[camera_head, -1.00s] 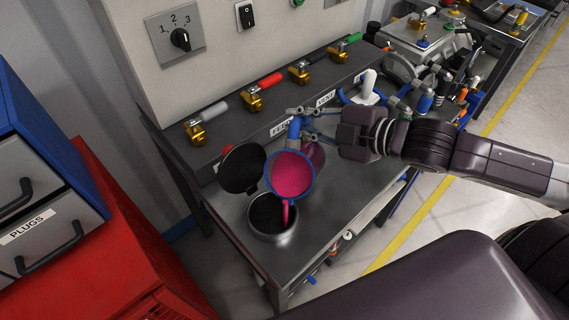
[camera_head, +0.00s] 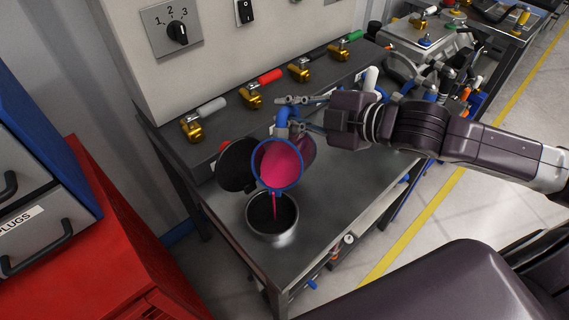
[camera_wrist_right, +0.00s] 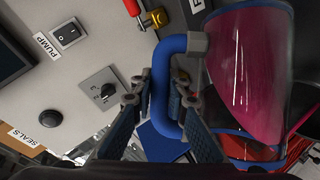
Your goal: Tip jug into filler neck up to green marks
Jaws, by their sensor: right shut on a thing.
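The jug (camera_head: 277,166) is clear with a blue rim and holds magenta liquid. It is tilted above the filler neck (camera_head: 273,232), and a thin magenta stream falls from its lip into the neck's dark opening. My right gripper (camera_head: 291,113) is shut on the jug's blue handle. In the right wrist view the handle (camera_wrist_right: 162,85) sits between the two fingers (camera_wrist_right: 160,110), with the jug body (camera_wrist_right: 245,75) to the right. The neck's round black lid (camera_head: 237,165) stands open behind it. I see no green marks; the neck's inside is dark. My left gripper is not in view.
Several brass valves with coloured handles, one of them red (camera_head: 268,81), line the ledge behind. A red cabinet (camera_head: 120,235) and a drawer unit labelled PLUGS stand at the left. Bare bench top (camera_head: 335,205) lies right of the neck.

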